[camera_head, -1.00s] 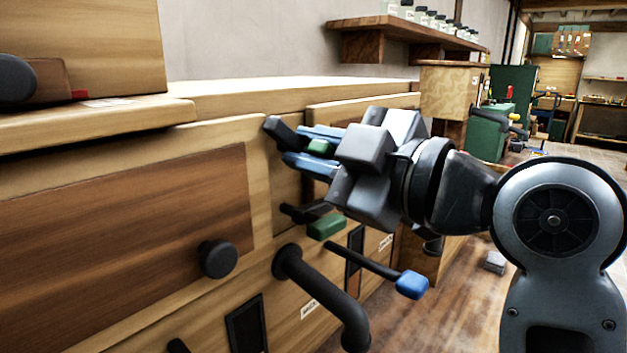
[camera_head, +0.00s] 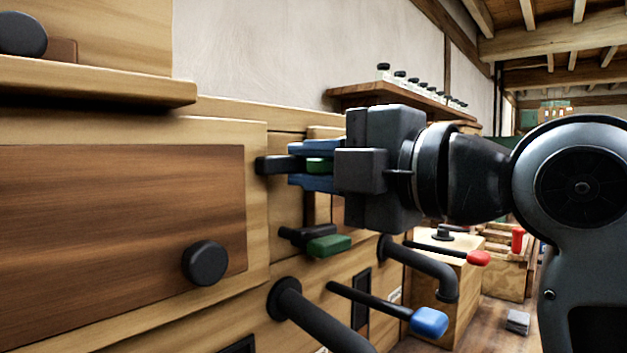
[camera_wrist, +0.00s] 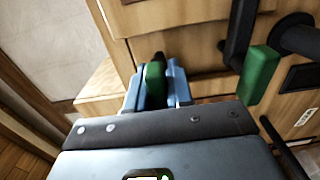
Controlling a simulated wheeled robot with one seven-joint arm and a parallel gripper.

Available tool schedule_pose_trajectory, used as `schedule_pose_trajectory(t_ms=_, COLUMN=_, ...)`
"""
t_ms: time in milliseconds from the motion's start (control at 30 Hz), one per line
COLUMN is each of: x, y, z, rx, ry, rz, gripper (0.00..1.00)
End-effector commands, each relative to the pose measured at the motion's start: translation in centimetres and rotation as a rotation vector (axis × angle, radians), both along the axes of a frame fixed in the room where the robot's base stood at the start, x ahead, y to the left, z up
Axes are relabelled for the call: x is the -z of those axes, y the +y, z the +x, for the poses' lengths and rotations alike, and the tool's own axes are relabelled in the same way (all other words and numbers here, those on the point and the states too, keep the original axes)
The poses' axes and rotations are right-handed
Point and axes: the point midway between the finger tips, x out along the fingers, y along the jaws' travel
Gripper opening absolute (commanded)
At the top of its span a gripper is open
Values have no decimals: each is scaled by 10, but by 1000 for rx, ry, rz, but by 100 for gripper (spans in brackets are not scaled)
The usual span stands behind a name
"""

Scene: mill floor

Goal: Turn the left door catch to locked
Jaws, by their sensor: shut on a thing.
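A catch with a dark arm and a green grip (camera_head: 319,165) sits on the upper part of the wooden cabinet front in the head view. My gripper (camera_head: 312,166) is shut on this green grip, with one blue finger above it and one below. The held grip also shows between the blue fingers in the wrist view (camera_wrist: 155,83). A second dark catch with a green grip (camera_head: 328,246) lies just below, free of my gripper; it also shows at the right in the wrist view (camera_wrist: 259,75). I cannot tell which catch is the left one.
Below and right, a blue-tipped lever (camera_head: 429,321), a red-tipped lever (camera_head: 478,258) and dark curved handles (camera_head: 440,272) stick out from the front. A round black knob (camera_head: 205,263) is on the brown panel at left. A shelf of jars (camera_head: 375,91) hangs behind.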

Motion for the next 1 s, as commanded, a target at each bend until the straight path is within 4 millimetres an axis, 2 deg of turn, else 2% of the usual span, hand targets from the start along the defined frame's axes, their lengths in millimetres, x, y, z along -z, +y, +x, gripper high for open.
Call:
schedule_pose_trajectory(t_ms=533, x=2, y=1, z=-1, rx=-3, ry=-17, rz=-21, gripper=0)
schedule_pose_trajectory(t_ms=567, x=2, y=1, z=-1, rx=-3, ry=-17, rz=-21, gripper=22)
schedule_pose_trajectory(t_ms=700, x=2, y=1, z=-1, rx=-3, ry=-17, rz=-20, gripper=35)
schedule_pose_trajectory(t_ms=767, x=2, y=1, z=-1, rx=-2, ry=-18, rz=-19, gripper=41)
schedule_pose_trajectory(t_ms=1000, x=1, y=0, z=-1, rx=-1, ry=-18, rz=-17, gripper=42)
